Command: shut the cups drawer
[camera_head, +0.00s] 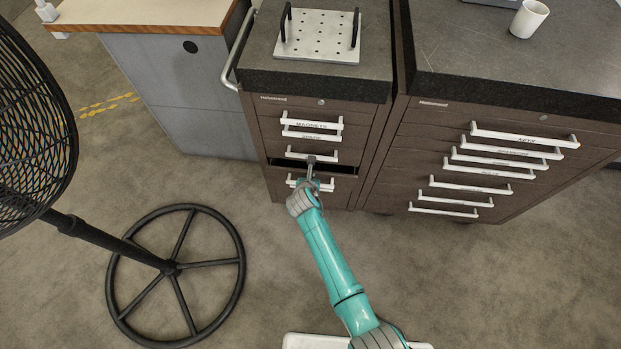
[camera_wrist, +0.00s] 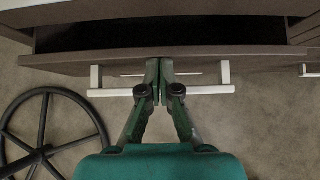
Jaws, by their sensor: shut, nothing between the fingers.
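The left dark brown cabinet (camera_head: 353,116) has one low drawer partly pulled out, with a dark gap above its front (camera_head: 346,176). In the wrist view, the drawer front (camera_wrist: 100,62) shows below its dark opening, with a white bar handle (camera_wrist: 210,89). I cannot read its label, so I cannot tell whether it is the cups drawer. My gripper (camera_head: 311,161) is shut and empty. In the wrist view, the fingertips (camera_wrist: 160,62) overlap the middle of the drawer front and handle. I cannot tell whether they touch.
A wider cabinet (camera_head: 396,182) with several closed drawers stands right of it. A fan's round black base (camera_head: 170,267) is on the floor at left and also shows in the wrist view (camera_wrist: 41,155). A perforated plate (camera_head: 317,38) sits on the left cabinet. A grey cabinet (camera_head: 180,90) stands further left.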

